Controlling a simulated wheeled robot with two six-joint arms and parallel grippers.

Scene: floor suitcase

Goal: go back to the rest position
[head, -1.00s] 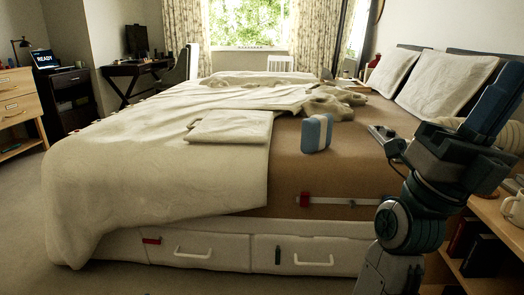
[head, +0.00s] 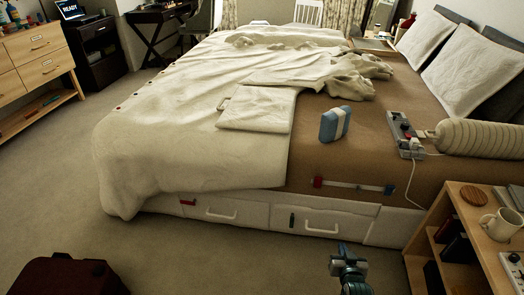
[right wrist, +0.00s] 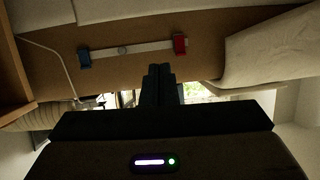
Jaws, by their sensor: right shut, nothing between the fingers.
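My right gripper (head: 347,256) is low at the bottom of the head view, in front of the bed's drawers and apart from them. In the right wrist view its two dark fingers (right wrist: 160,84) are together with nothing between them. My left gripper is not in view.
A wooden shelf (head: 478,205) with a mug (head: 501,224) stands at right. A dark red suitcase (head: 60,277) is at lower left. The carpet (head: 205,260) between is clear.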

